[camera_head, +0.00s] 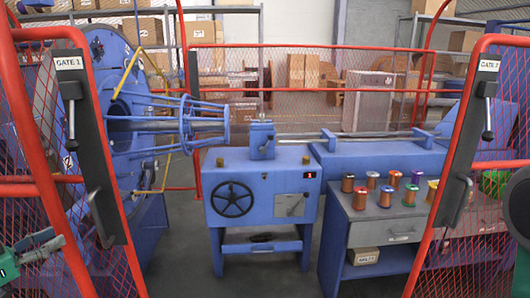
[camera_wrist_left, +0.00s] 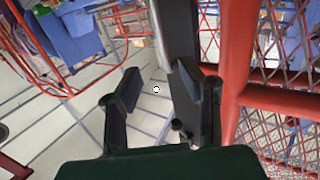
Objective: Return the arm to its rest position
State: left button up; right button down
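My left gripper (camera_head: 42,246) is at the lower left of the head view, in front of the mesh of the Gate 1 panel. In the left wrist view its two dark fingers (camera_wrist_left: 165,108) stand apart with nothing between the tips. The dark lock bar (camera_wrist_left: 176,30) and red frame (camera_wrist_left: 237,60) of a gate show close beyond the right finger; I cannot tell whether they touch. A dark shape at the right edge of the head view may be my right arm; no right fingers show.
The red Gate 1 (camera_head: 71,170) and Gate 2 (camera_head: 449,190) panels flank a clear gap. Beyond stand the blue strander (camera_head: 125,110), a blue cabinet with handwheel (camera_head: 260,195), and a bench (camera_head: 385,235) with several spools. Floor (camera_wrist_left: 70,125) shows below the left gripper.

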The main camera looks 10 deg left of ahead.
pick_arm(q)
jog(key=w+d+f+n+g+y+b, duration=0.1)
jog(key=w+d+f+n+g+y, duration=0.15)
jog(key=d+f+g, duration=0.9)
jog(key=s+d+f+g+y, duration=0.1)
jog(key=s+d+f+g, duration=0.1)
jog(key=s+d+f, duration=0.6)
jog(key=s+d+f+g+y+b, duration=0.1)
jog(key=s+d+f+g, duration=0.1)
jog(key=s+d+f, duration=0.7)
jog(key=s, duration=0.6)
jog(key=shift+s+f+g, duration=0.2)
jog(key=shift+s+g, duration=0.15)
jog(key=shift+d, duration=0.15)
